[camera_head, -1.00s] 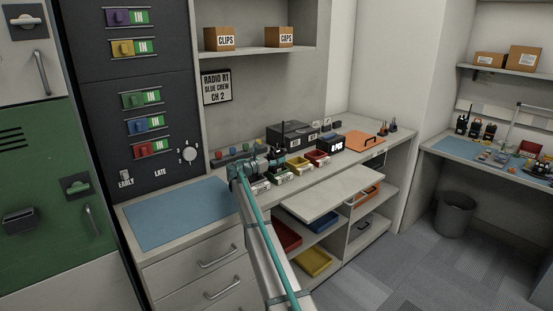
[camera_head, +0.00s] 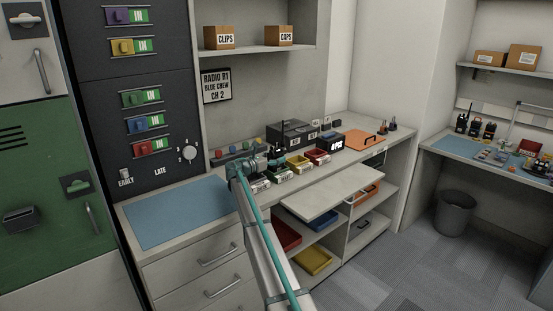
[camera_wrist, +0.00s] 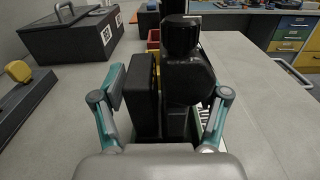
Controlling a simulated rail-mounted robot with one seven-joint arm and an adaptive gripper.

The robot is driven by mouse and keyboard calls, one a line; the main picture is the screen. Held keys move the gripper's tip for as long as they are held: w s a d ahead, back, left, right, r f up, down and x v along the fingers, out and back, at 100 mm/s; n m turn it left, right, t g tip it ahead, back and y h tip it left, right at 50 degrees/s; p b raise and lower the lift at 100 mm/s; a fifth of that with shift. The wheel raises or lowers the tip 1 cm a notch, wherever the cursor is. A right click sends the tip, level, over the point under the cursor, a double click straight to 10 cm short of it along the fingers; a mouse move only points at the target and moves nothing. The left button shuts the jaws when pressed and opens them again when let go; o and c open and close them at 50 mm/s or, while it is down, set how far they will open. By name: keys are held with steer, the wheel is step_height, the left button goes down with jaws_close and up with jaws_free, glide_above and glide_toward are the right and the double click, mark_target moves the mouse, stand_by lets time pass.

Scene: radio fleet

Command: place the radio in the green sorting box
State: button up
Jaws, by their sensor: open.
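The black radio (camera_wrist: 187,78) shows in the wrist view with a round knob on top, standing between my fingers. A flat black block (camera_wrist: 144,92) is close beside it on the left; I cannot tell whether it is part of the radio. My gripper (camera_wrist: 165,90) is open, with its teal fingers spread on either side of both. Green edges and a white label show low between the fingers. In the head view the green sorting box (camera_head: 279,171) is in the bin row, with my gripper (camera_head: 268,163) at it. The radio's lower end is hidden.
A yellow bin (camera_head: 298,164) and a red bin (camera_head: 318,156) follow to the right. A dark lidded case (camera_head: 292,134) stands behind, and an orange clipboard (camera_head: 359,140) lies farther right. A blue mat (camera_head: 178,213) is clear at left. A pulled-out shelf (camera_head: 335,192) juts below.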

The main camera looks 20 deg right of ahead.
steer(key=b+v, duration=0.1)
steer(key=v, duration=1)
steer(key=shift+s+a+b, duration=0.1)
steer(key=shift+a+b, duration=0.15)
steer(key=shift+b, duration=0.15)
